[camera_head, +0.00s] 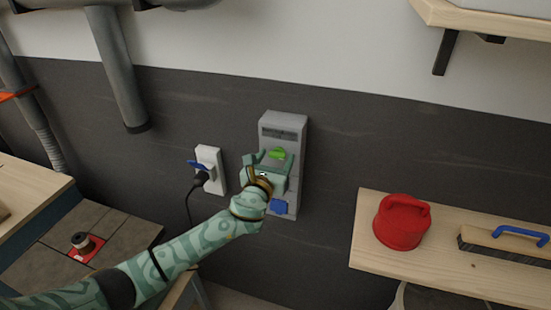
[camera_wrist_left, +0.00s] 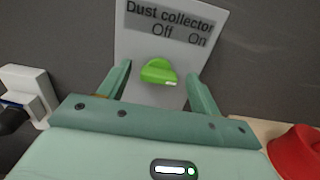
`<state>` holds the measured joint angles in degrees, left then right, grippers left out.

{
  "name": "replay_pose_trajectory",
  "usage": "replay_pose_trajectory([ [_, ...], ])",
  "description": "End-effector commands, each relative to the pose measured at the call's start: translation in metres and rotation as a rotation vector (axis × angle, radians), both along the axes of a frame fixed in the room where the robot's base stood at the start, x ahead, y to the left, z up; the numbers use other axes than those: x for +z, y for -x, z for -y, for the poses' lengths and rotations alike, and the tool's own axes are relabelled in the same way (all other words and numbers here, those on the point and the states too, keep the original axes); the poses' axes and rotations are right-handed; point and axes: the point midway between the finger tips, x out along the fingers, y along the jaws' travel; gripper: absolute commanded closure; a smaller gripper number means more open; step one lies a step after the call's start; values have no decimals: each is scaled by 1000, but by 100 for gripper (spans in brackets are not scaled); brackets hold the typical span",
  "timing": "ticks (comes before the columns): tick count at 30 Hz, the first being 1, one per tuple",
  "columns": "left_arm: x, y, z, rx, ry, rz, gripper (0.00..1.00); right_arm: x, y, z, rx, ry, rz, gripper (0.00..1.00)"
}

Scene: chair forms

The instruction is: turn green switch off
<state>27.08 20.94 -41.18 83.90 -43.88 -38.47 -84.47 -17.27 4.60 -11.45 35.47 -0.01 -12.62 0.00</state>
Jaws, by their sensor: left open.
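The green switch (camera_head: 277,154) is a small knob on the grey dust collector box (camera_head: 284,124) on the wall. In the left wrist view the green switch (camera_wrist_left: 158,71) sits below the words "Dust collector", "Off" and "On" on the panel (camera_wrist_left: 172,25). I cannot tell which word it points to. My left gripper (camera_head: 269,158) is open in front of the box. In the left wrist view its fingers (camera_wrist_left: 160,74) stand to either side of the switch, with gaps that look clear. My right gripper is not in view.
A blue part (camera_head: 279,207) is low on the box. A white socket (camera_head: 209,158) with a blue lever and black plug is to the left. A shelf (camera_head: 450,265) with a red lidded object (camera_head: 401,222) and a blue-handled brush (camera_head: 505,243) is at right.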

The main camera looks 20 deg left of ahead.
Motion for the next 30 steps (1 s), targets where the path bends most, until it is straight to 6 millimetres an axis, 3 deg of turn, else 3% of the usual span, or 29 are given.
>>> replay_pose_trajectory([
  [10,0,-6,0,0,0,0,36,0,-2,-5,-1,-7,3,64],
  [11,0,-6,0,0,0,0,42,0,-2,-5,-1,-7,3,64],
  [15,0,-6,0,0,0,0,81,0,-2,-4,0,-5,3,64],
  [30,0,-6,0,0,100,-3,81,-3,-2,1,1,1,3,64],
])
